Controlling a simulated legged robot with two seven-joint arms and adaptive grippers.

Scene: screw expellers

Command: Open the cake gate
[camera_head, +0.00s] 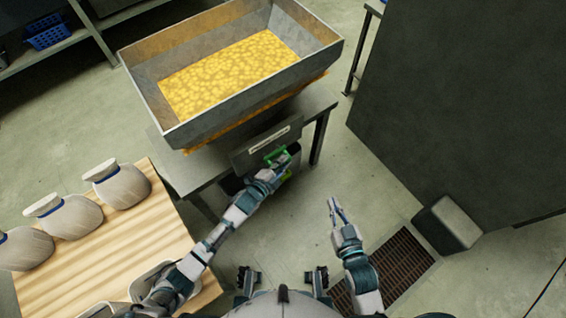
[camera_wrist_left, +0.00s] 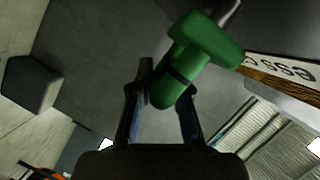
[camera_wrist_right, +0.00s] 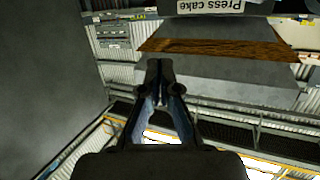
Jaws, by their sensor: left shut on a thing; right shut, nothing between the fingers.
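The green handle (camera_head: 274,153) sits at the front of a grey panel (camera_head: 241,160) that bears a light label (camera_head: 269,138), below the hopper. In the left wrist view the green handle (camera_wrist_left: 205,47) is a thick T-shaped grip with its lower end between the fingers. My left gripper (camera_head: 280,167) is shut on it. My right gripper (camera_head: 334,203) is shut and empty, apart from the panel, to its lower right. In the right wrist view its fingertips (camera_wrist_right: 160,68) meet, and a "Press cake" label (camera_wrist_right: 211,5) shows above. The gate's own opening cannot be made out.
A grey hopper (camera_head: 155,104) full of yellow material stands on a metal table (camera_head: 190,172). A wooden table (camera_head: 110,235) with several pale sacks (camera_head: 123,184) is at left. A large dark cabinet (camera_head: 450,100) stands at right. The floor around my right gripper is free.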

